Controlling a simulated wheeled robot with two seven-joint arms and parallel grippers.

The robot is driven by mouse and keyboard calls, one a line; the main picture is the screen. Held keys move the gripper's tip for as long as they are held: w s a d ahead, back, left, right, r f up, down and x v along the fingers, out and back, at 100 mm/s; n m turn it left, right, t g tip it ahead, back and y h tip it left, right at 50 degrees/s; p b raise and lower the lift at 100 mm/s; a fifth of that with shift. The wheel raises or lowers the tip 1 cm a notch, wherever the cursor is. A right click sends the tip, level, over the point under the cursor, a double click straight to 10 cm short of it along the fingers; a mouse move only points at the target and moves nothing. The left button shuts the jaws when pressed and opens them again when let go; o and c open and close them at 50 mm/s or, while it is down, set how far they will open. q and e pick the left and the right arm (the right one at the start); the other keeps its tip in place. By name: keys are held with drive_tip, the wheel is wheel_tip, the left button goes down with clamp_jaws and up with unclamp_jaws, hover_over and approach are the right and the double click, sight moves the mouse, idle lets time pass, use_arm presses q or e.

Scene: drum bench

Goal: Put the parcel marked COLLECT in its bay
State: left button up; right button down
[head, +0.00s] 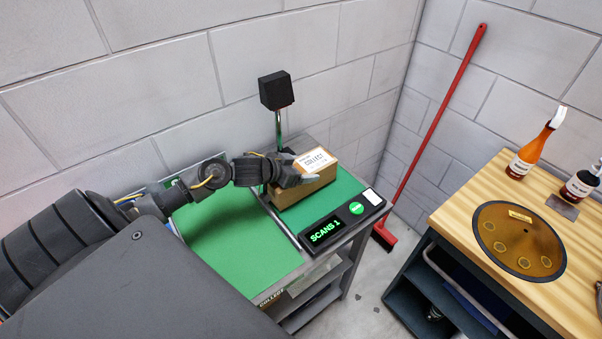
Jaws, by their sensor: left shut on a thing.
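The cardboard parcel (305,185) has a white label reading COLLECT on its top. It is at the green scan pad (345,187); I cannot tell whether it rests on it or is just above. My left gripper (297,174) is shut on the parcel from its left side. My right gripper is not in view.
A scanner display (328,232) reads SCANS 1, beside a green button (356,208). A black scanner head (276,90) stands on a post behind the parcel. A wooden bench (450,225) with bottles and a round disc (519,240) is at right. A red broom (437,125) leans in the corner.

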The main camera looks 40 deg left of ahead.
use_arm(q)
drive_tip(key=shift+w+r+b, duration=0.1)
drive_tip(key=shift+r+b, duration=0.2)
drive_tip(key=shift+r, duration=0.65)
drive_tip(key=s+d+r, duration=0.1)
drive_tip(key=r, duration=0.1)
drive_tip(key=s+d+r, duration=0.1)
drive_tip(key=r, duration=0.1)
drive_tip(key=s+d+r, duration=0.1)
drive_tip(key=r, duration=0.1)
drive_tip(key=shift+s+d+p, duration=0.1)
drive_tip(key=shift+s+p, duration=0.25)
drive_tip(key=s+d+r+p, duration=0.1)
drive_tip(key=s+d+r, duration=0.3)
drive_tip(key=s+d, duration=0.2)
drive_tip(key=shift+s, duration=0.5)
drive_tip(key=shift+f, duration=0.1)
drive_tip(key=d+f+m+g+h+b, duration=0.4)
drive_tip(key=d+f+m+h+b, duration=0.2)
drive_tip(key=m+b, duration=0.1)
drive_tip(key=shift+s+d+f+b, duration=0.15)
drive_tip(key=shift+d+b, duration=0.1)
drive_tip(key=shift+b, duration=0.15)
